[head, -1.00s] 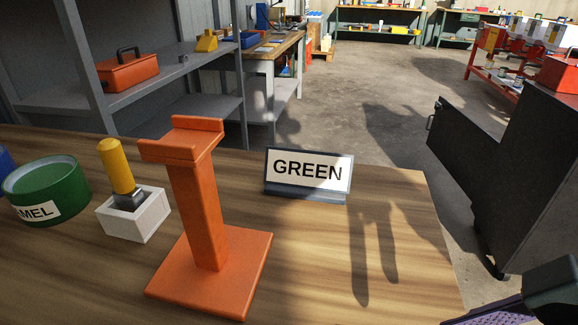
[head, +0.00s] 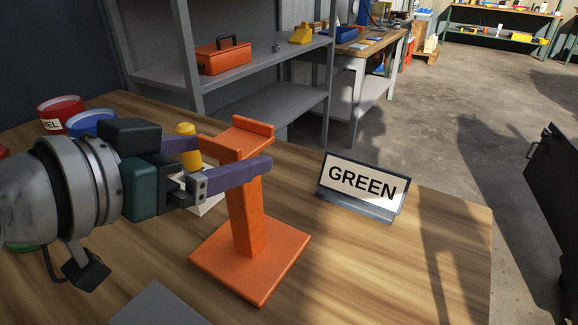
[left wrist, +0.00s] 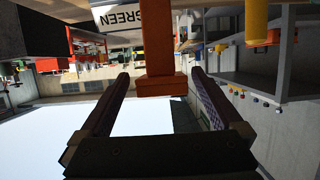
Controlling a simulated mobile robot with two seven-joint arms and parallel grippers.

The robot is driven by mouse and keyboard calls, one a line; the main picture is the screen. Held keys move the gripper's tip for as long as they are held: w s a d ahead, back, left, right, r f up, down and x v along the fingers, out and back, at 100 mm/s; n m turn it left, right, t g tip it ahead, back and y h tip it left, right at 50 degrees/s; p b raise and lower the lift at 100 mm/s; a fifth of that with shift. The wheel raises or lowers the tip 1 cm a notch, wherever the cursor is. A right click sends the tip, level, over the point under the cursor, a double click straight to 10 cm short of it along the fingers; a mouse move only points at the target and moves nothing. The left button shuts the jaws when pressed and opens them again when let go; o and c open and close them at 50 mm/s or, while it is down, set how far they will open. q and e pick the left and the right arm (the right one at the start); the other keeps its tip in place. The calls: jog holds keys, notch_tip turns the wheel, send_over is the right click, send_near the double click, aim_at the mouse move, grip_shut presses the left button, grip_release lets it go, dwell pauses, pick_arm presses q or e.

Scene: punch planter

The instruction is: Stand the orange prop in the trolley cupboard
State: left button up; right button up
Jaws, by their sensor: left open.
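The orange prop (head: 252,235) stands upright on the wooden table, with a square base, a post and a forked top. My left gripper (head: 238,155) is open and reaches in from the left near the prop's top. Its near finger passes in front of the upper post; the far finger is partly hidden behind the prop. In the left wrist view the prop (left wrist: 158,75) shows upside down between the open fingertips, with gaps at both sides. The dark trolley (head: 556,190) shows only in part at the right edge, with a handle; its cupboard inside is hidden. My right gripper is out of view.
A GREEN sign (head: 362,182) stands right of the prop. A yellow-handled tool (head: 187,130) in a white block is behind the gripper. Red (head: 60,112) and blue (head: 92,122) tins stand at the back left. Grey shelving (head: 262,62) is beyond the table.

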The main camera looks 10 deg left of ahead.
pick_arm(q)
jog(key=x, duration=0.3)
jog(key=shift+w+f+b, duration=0.1)
jog(key=shift+w+b, duration=0.2)
jog(key=shift+c, duration=0.2)
grip_shut()
dwell(0.4)
jog(key=shift+r, duration=0.3)
